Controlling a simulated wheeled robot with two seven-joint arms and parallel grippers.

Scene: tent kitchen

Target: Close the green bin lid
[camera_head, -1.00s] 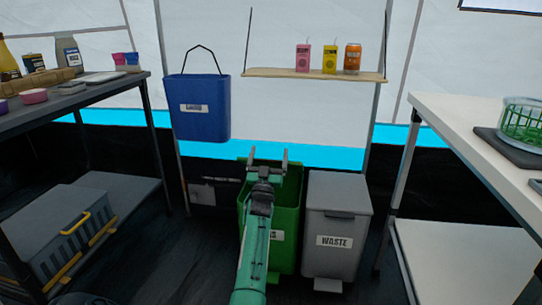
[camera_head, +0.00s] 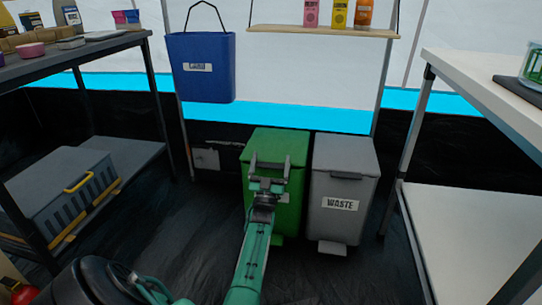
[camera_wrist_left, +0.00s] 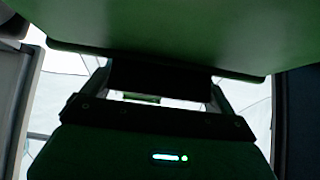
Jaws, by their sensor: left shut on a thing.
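The green bin (camera_head: 290,215) stands on the dark floor in the middle of the head view. Its green lid (camera_head: 280,143) lies down over the top and looks flat, level with the bin's rim; any small gap at the front is hard to tell. My left gripper (camera_head: 270,164) is at the lid's front edge, its fingers spread across that edge and shut on the lid. In the left wrist view, the green underside or front of the lid (camera_wrist_left: 180,25) fills the top, close to the gripper. My right gripper is not in view.
A grey waste bin (camera_head: 343,185) stands close to the right of the green bin. A blue bin (camera_head: 200,75) hangs on the wall behind. A dark shelf unit with a grey crate (camera_head: 65,200) is at the left, a white table (camera_head: 480,85) at the right.

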